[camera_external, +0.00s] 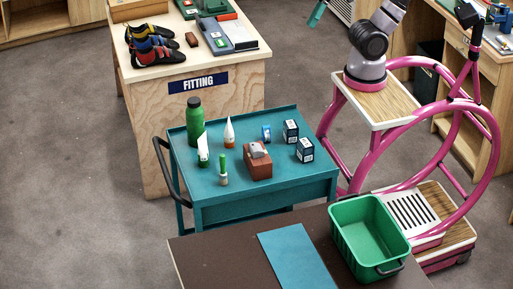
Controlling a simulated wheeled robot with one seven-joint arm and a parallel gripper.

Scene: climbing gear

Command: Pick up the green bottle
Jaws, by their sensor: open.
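The green bottle (194,124) stands upright at the back left corner of the teal cart top (285,187). It has a dark cap, and a white and green tube in front of it hides a little of its lower part. My gripper (316,14) shows only in part, as teal fingers at the top edge. It is open, well above and to the right of the bottle and apart from it. Most of my upper arm is out of frame.
Near the bottle stand a white and orange tube (229,133), a green-handled brush (223,170) and a brown block (258,168). Small boxes (305,150) and blue tape (266,133) are farther right. A green bin (345,215) sits on the front table. The fitting bench (220,70) is behind.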

